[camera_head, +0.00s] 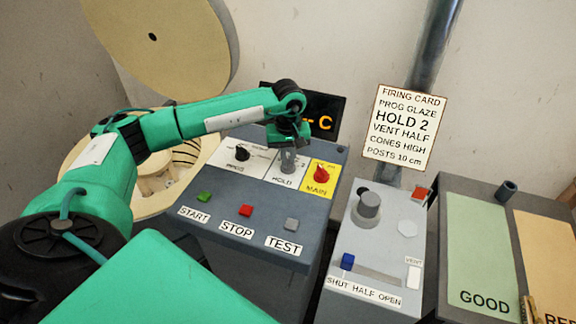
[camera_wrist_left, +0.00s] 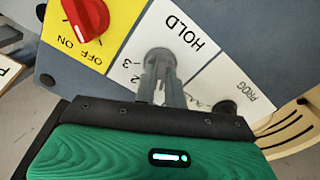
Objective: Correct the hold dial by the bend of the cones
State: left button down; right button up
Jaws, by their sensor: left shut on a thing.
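The HOLD dial (camera_wrist_left: 158,57) is a grey knob on a white label on the control panel, with the numbers 2 and 3 readable beside it in the left wrist view. My left gripper (camera_wrist_left: 160,88) is shut on this dial; its fingers cover much of the knob, and I cannot tell where the pointer stands. In the head view my left gripper (camera_head: 288,158) reaches down to the HOLD label from the left. The firing card (camera_head: 403,128) on the wall reads HOLD 2 and CONES HIGH. I cannot make out any cones. My right gripper is not in view.
The PROG knob (camera_head: 242,153) and red MAIN switch (camera_head: 321,173) flank the dial. START (camera_head: 204,197), STOP (camera_head: 246,210) and TEST (camera_head: 291,224) buttons lie in front. The kiln's round lid (camera_head: 155,60) stands open at left. A vent box (camera_head: 386,225) and GOOD board (camera_head: 482,250) are at right.

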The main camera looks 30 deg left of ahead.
aim_at(288, 159)
pick_arm(q)
jog(key=shift+m+b, duration=0.9)
jog(key=shift+b, duration=0.1)
jog(key=shift+r, duration=0.1)
jog(key=c, duration=1.5)
grip_release()
jog(key=shift+o, duration=0.2)
jog(key=shift+w+r, duration=0.1)
jog(key=shift+r, duration=0.4)
notch_tip(288, 159, up, 13)
jog(key=b, duration=0.3)
